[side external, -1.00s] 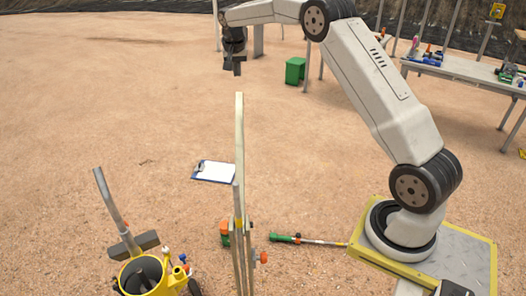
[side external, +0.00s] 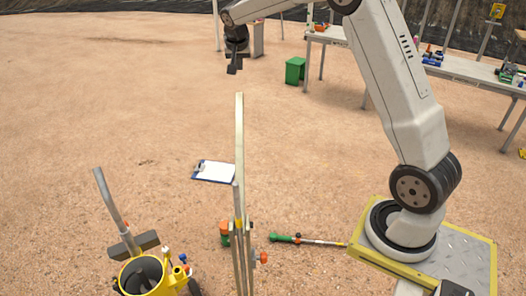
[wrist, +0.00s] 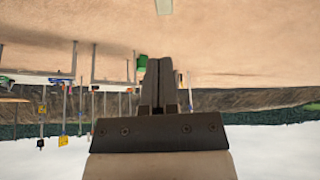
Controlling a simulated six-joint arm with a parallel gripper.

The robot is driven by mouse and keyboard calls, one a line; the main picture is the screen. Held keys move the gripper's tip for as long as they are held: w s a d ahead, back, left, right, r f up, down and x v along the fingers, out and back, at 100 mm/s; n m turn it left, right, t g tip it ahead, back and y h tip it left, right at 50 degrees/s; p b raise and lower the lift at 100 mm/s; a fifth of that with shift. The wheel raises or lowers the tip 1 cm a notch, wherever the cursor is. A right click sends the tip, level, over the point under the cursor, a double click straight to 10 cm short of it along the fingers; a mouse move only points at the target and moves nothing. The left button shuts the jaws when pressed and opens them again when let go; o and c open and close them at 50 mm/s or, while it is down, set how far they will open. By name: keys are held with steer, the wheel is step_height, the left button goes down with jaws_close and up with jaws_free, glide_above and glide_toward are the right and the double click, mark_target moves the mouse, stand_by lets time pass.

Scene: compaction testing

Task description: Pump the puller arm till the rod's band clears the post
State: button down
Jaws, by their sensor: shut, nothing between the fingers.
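The puller stands in the lower middle of the side external view. Its long pale arm (side external: 239,145) points almost straight up. Below it are grey upright metal parts (side external: 242,262), with a small yellow mark (side external: 239,224) that may be the rod's band. I cannot tell rod from post clearly, nor whether the band is clear of the post. My gripper (side external: 235,70) hangs in the air above the top of the pale arm in the picture, apart from it. In the wrist view my gripper's fingers (wrist: 158,82) are together and empty.
A clipboard (side external: 214,171) and a green-handled tool (side external: 300,240) lie on the sandy ground. A yellow bucket-like holder (side external: 140,278) with tools stands at lower left. A green bin (side external: 295,70) and workbenches (side external: 460,70) are behind. Open ground lies left.

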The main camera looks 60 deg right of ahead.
mark_target(241, 95)
steer(key=x, duration=1.3)
steer(key=shift+f, duration=0.1)
steer(key=shift+w+d+f, duration=0.2)
steer(key=shift+f, duration=0.2)
steer(key=s+a+x, duration=0.1)
steer(key=x, duration=1.4)
steer(key=shift+f, duration=0.65)
steer(key=shift+w+a+r, duration=0.1)
step_height(241, 95, up, 14)
steer(key=a, duration=0.1)
steer(key=shift+s, duration=0.35)
steer(key=shift+a, duration=0.15)
